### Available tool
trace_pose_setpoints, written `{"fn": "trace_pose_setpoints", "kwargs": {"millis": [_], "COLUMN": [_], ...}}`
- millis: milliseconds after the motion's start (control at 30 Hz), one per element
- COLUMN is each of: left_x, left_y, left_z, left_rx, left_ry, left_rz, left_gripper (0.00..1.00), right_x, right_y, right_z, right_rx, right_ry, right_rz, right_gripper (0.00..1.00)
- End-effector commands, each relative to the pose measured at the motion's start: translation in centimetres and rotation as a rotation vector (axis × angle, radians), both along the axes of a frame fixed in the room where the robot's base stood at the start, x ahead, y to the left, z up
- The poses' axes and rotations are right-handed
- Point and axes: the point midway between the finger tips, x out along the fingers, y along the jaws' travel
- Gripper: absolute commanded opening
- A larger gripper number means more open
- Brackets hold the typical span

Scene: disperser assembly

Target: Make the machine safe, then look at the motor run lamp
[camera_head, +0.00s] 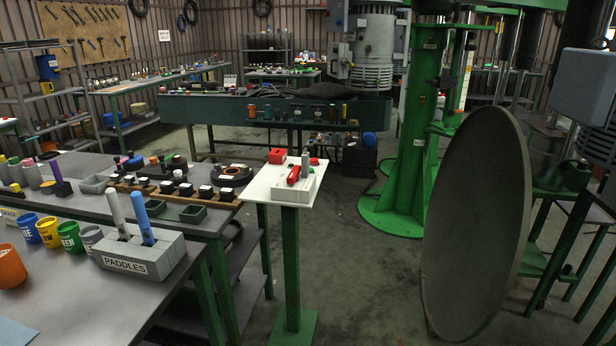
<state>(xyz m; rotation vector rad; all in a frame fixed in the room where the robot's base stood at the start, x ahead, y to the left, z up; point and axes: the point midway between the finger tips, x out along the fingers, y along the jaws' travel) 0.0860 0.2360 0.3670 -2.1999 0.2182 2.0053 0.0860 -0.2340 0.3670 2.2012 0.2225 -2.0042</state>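The green machine stands at the right, with a thick upright column (415,125) and a large grey motor (372,50) at the top centre. A green pedestal (291,265) in the middle has a white top (262,187). On that top are a small red box (277,156), a red handle-like piece (294,175) and a grey cylinder (305,166) at a grey block (292,190). A blue-grey box (584,88) is at the right edge. I cannot make out a motor run lamp or its state. Neither gripper is in view.
A large dark disc (475,225) stands on edge at the right front. The left bench holds a grey block marked PADDLES (140,257), coloured cups including a green one (69,237), and a part rack (170,193). A long green bench (190,108) stands behind. Floor (365,270) between pedestal and disc is clear.

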Motion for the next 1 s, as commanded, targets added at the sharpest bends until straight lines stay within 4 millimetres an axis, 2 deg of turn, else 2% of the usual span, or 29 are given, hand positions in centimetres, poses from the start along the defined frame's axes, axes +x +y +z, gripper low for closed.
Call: {"fn": "trace_pose_setpoints", "kwargs": {"millis": [500,800,1000], "left_x": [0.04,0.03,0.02], "left_y": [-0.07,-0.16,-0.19], "left_z": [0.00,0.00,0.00], "left_rx": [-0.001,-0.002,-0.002], "left_ry": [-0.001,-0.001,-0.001], "left_rz": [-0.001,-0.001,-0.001], "left_gripper": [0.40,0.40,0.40], "right_x": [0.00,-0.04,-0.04], "right_y": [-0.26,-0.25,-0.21], "right_z": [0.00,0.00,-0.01], "right_rx": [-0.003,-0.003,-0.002], "right_ry": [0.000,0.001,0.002], "right_rz": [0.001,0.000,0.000], "right_gripper": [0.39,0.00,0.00]}}
